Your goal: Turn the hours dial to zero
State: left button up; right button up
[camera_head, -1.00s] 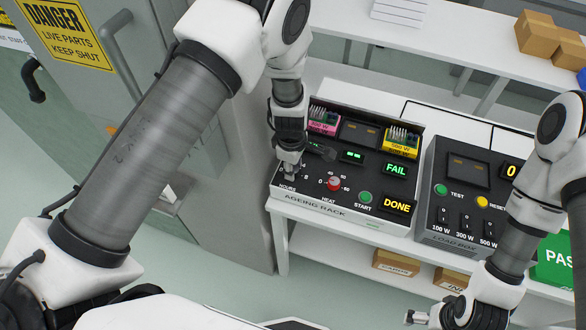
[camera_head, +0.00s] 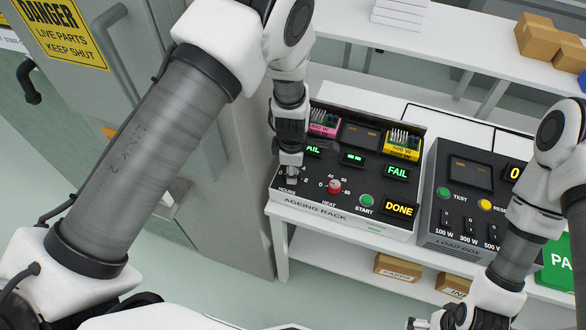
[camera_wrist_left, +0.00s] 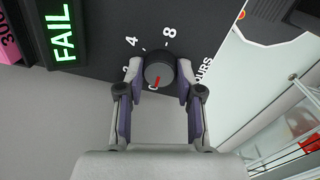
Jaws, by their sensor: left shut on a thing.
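The hours dial (camera_wrist_left: 159,69) is a round dark grey knob with a red pointer mark, on the ageing rack's (camera_head: 321,203) front panel. In the left wrist view its red mark points down and slightly left, to a partly covered character that looks like 0. The 4 and 8 marks lie on the far side of the knob. My left gripper (camera_wrist_left: 159,78) is shut on the dial, one finger on each side. In the head view this gripper (camera_head: 290,178) hides the dial. My right gripper (camera_head: 420,323) is at the bottom edge, mostly cut off.
The red heat knob (camera_head: 335,186) and green start button (camera_head: 366,200) are close to the right of my left gripper. The load box (camera_head: 447,222) stands further right. A grey cabinet (camera_head: 215,215) is close on the left. Two displays read FAIL and one reads DONE.

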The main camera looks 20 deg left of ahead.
pick_arm(q)
jog(key=o, duration=1.2)
jog(key=shift+s+f, duration=0.1)
jog(key=shift+f, duration=0.05)
jog(key=shift+c, duration=0.2)
jog(key=shift+r, duration=0.55)
notch_tip(320, 180, up, 11)
jog(key=shift+s, duration=0.25)
